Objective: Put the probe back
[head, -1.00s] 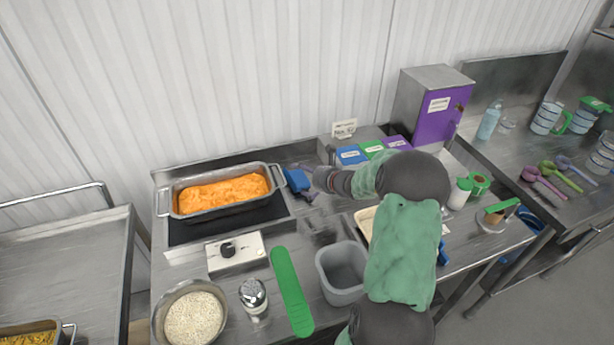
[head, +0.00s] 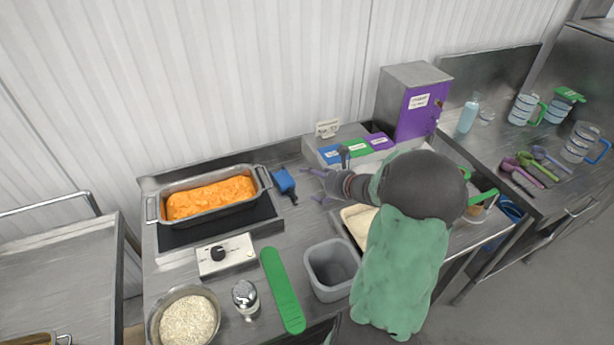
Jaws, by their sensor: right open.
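A small blue device with a dark tip (head: 284,181), which may be the probe, lies on the steel counter just right of the orange food pan. My right gripper (head: 316,186) is open, its fingers pointing left toward the blue device with a gap between them. Nothing shows between the fingers. A steel rack with blue, green and purple labelled lids (head: 357,148) stands behind my right gripper. A dark upright piece (head: 344,156) shows at its front; I cannot tell what it is. My left gripper is out of view.
The orange food pan (head: 155,210) sits on a dark plate behind a control box (head: 226,254). A purple-fronted cabinet (head: 418,112) stands at the back right.

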